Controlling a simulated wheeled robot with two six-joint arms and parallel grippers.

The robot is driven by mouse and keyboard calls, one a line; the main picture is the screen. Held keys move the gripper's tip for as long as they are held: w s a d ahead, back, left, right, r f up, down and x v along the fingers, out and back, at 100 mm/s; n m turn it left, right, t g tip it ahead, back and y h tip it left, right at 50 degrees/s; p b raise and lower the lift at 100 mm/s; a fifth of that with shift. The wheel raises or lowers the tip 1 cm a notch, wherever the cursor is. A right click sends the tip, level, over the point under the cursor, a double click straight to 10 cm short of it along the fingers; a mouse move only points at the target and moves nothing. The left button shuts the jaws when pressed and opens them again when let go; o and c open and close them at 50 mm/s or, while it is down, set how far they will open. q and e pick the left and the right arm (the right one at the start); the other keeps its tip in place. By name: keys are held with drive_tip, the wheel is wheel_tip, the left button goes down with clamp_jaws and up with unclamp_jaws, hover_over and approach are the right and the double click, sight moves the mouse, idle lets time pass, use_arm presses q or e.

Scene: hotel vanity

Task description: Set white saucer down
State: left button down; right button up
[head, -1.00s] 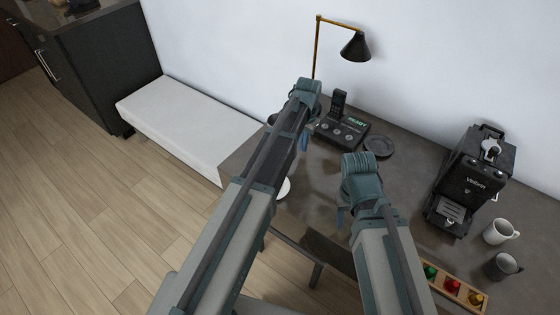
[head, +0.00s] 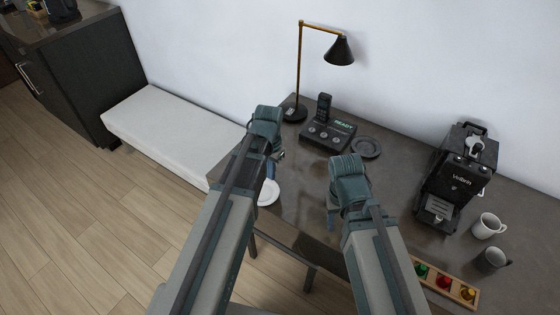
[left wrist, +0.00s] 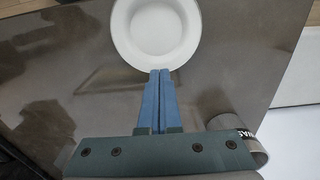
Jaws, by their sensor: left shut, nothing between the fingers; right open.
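The white saucer (head: 268,193) lies flat on the dark desk near its left end, partly hidden by my left arm in the head view. In the left wrist view the saucer (left wrist: 155,28) is cut off by the top edge. My left gripper (left wrist: 160,71) is shut and empty, its blue fingertips at the saucer's near rim; I cannot tell if they touch it. In the head view my left gripper (head: 272,168) is by the saucer. My right gripper (head: 331,215) is open over the desk, right of the saucer, its fingers partly hidden by its wrist.
A lamp (head: 340,50), a black phone dock (head: 328,133) and a dark round dish (head: 366,147) stand at the back of the desk (head: 400,175). A coffee machine (head: 457,175), a white mug (head: 487,226), a grey mug (head: 492,258) and a capsule tray (head: 446,284) are at right.

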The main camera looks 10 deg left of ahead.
use_arm(q)
drive_tip(key=shift+w+f+b, duration=0.1)
drive_tip(key=shift+f+b, duration=0.5)
drive_tip(key=shift+f, duration=0.3)
use_arm(e)
drive_tip(key=shift+f, duration=0.85)
use_arm(q)
drive_tip(key=shift+r, duration=0.1)
drive_tip(key=w, duration=0.2)
drive_tip(key=w+d, duration=0.1)
drive_tip(key=w, duration=0.1)
drive_tip(key=w+d, duration=0.1)
drive_tip(key=w, duration=0.1)
drive_tip(key=shift+w+d, duration=0.25)
drive_tip(key=shift+w, duration=0.15)
drive_tip(key=shift+s, duration=0.1)
use_arm(e)
drive_tip(key=shift+r, duration=0.1)
use_arm(q)
drive_tip(key=shift+r+p, duration=0.7)
drive_tip(key=shift+p, duration=0.05)
use_arm(e)
drive_tip(key=shift+r, duration=0.7)
